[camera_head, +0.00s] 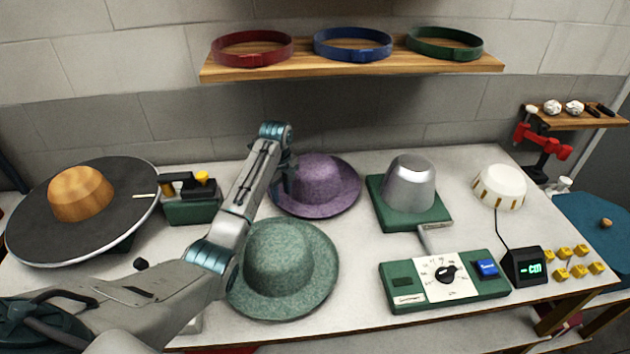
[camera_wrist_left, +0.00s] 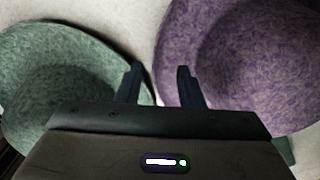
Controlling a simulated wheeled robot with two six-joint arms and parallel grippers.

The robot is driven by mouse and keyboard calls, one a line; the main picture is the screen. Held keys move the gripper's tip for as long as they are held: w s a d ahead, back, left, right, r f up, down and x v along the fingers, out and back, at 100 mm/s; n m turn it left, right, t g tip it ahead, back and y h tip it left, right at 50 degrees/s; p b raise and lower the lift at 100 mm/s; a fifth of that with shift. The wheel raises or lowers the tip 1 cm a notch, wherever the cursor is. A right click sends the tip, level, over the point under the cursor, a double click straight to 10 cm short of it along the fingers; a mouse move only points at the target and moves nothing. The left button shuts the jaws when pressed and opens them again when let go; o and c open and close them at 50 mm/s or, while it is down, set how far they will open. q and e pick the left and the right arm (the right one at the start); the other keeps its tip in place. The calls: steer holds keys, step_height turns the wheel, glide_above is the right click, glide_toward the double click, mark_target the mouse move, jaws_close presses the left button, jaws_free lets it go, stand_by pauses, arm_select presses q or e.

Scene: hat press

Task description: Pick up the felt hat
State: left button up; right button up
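Two felt hats lie on the white table. The green felt hat (camera_head: 285,265) is nearer, and the purple felt hat (camera_head: 322,180) is behind it to the right. My left gripper (camera_head: 288,180) is at the left edge of the purple hat in the head view. In the left wrist view, the left gripper (camera_wrist_left: 160,84) is open, with its fingers apart and nothing between them. The green hat's brim (camera_wrist_left: 60,85) is on its left and the purple hat (camera_wrist_left: 250,60) on its right. The right gripper is not in view.
A silver dome on a green base (camera_head: 408,185) and a green dial box (camera_head: 445,280) stand to the right. A black disc with a wooden block (camera_head: 82,195) is at the left. A wooden shelf (camera_head: 350,66) holds three hat bands above.

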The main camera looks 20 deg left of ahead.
mark_target(283, 208)
arm_select(q)
steer(key=f, duration=0.1)
steer(key=f+p, duration=0.1)
steer(key=f, duration=0.1)
steer(key=f+p, duration=0.1)
steer(key=shift+s+d+f, duration=0.15)
steer(key=shift+s+d, duration=0.05)
steer(key=shift+s, duration=0.15)
steer(key=shift+w+f, duration=0.1)
steer(key=shift+f, duration=0.3)
jaws_close()
